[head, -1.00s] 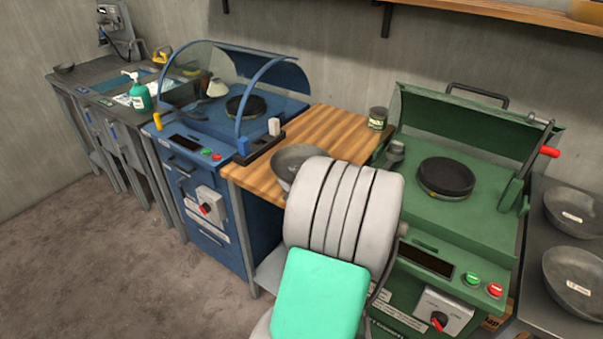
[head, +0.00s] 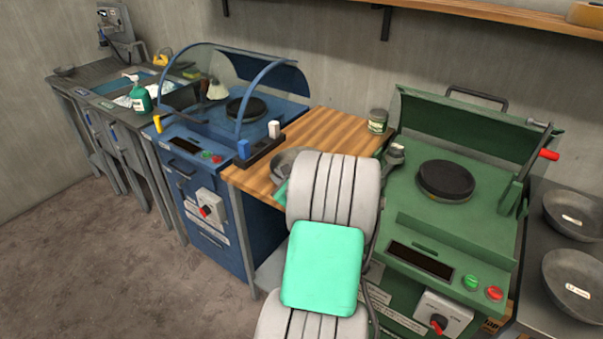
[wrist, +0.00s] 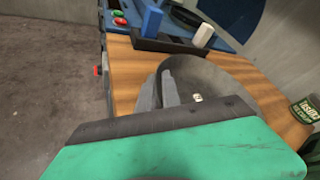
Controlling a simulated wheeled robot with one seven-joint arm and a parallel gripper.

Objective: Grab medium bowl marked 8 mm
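A round grey metal bowl (head: 290,160) rests on the wooden worktop (head: 325,133) between the blue and green machines. My arm hides much of it in the head view. The wrist view shows the bowl (wrist: 215,80) with a small pale mark on its inside, too small to read. My gripper (wrist: 158,82) is at the bowl's left rim, with its two grey fingers close together there. Whether they are shut on the rim cannot be told. Two more grey bowls, an upper one (head: 572,208) and a lower one (head: 570,270), sit at the far right with white labels, unreadable here.
The blue machine (head: 205,135) with a clear hood stands left. The green machine (head: 430,220) with an open lid stands right. A dark holder with a blue and a white block (head: 274,129) and a labelled can (head: 377,120) stand near the bowl.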

